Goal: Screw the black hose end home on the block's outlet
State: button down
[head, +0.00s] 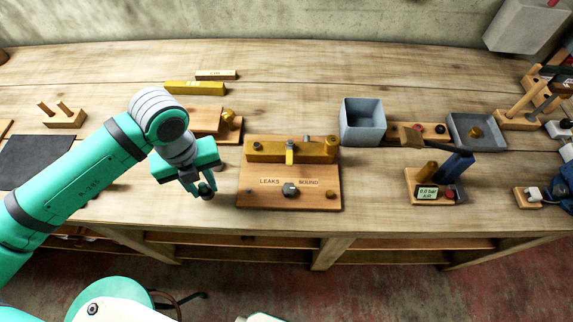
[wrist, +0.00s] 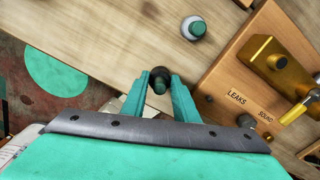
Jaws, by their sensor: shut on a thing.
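The brass block (head: 300,151) lies along the back of a wooden board (head: 256,199) marked LEAKS, with a yellow lever at its middle. The block also shows at the right of the wrist view (wrist: 282,66). My gripper (head: 202,188) is left of the board, low over the bench front. In the wrist view its two teal fingers (wrist: 158,90) are shut on a small dark round piece, which looks like the black hose end (wrist: 158,77). It is apart from the block. No hose length can be made out, and I cannot tell which fitting is the outlet.
A dark knob (head: 290,189) stands on the board front. A white and green round piece (wrist: 194,28) stands on the bench near my gripper. Right are a grey bin (head: 362,122) and a gauge stand (head: 425,197). Bare bench lies between board and gauge stand.

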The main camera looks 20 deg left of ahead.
jog(key=shift+r, duration=0.25)
jog(key=shift+r, duration=2.5)
